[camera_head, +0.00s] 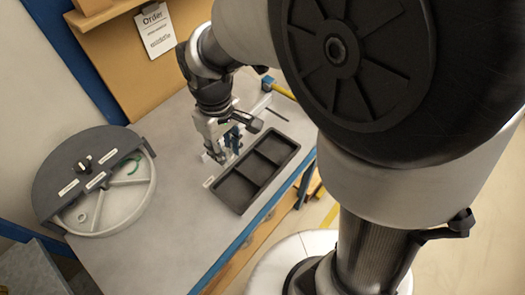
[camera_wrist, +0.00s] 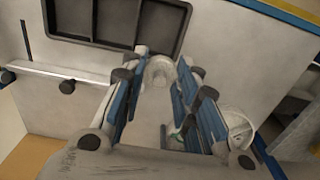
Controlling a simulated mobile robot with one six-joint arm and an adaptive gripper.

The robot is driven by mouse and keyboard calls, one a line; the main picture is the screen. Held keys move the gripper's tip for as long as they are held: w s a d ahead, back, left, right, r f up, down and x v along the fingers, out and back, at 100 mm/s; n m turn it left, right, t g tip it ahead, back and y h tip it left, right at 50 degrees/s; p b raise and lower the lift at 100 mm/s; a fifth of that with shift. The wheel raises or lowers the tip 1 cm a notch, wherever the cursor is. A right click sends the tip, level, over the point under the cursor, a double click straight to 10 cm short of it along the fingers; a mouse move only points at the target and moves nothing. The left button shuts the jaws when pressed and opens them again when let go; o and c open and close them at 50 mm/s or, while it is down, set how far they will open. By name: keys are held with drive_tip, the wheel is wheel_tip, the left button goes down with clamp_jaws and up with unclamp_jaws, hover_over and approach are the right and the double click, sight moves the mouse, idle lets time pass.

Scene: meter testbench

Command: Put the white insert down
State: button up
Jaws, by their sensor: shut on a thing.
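The white insert (camera_wrist: 160,71) is a small pale round piece between my fingertips in the wrist view. My gripper (camera_head: 226,152) is shut on it and points down over the grey bench top, just left of the black tray. It also shows in the wrist view (camera_wrist: 162,62), with blue-sided fingers on both sides of the insert. In the head view the insert cannot be made out at the fingers. Whether it touches the bench top cannot be told.
The black three-compartment tray (camera_head: 238,190) lies close to the right of my gripper. A round white divided container (camera_head: 140,190) with a dark half cover (camera_head: 75,165) stands at the left, a green ring inside. An order sheet hangs behind.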

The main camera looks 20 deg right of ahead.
sight(238, 192)
drive_tip(key=shift+s+d+f+b, duration=0.2)
drive_tip(key=shift+d+f+b, duration=0.1)
drive_tip(key=shift+d+f, duration=0.35)
drive_tip(key=f+b, duration=0.2)
drive_tip(key=f, duration=0.4)
drive_tip(key=f+b, duration=0.2)
drive_tip(key=f, duration=0.4)
drive_tip(key=f+b, duration=0.2)
drive_tip(key=f, duration=0.4)
drive_tip(key=shift+a+f+b, duration=0.25)
drive_tip(key=shift+f+b, duration=0.1)
drive_tip(key=shift+f, duration=0.05)
drive_tip(key=shift+f, duration=0.2)
drive_tip(key=o, duration=1)
drive_tip(key=shift+r, duration=0.1)
wheel_tip(238, 192, up, 12)
drive_tip(key=p, duration=0.4)
drive_tip(key=shift+r, duration=0.15)
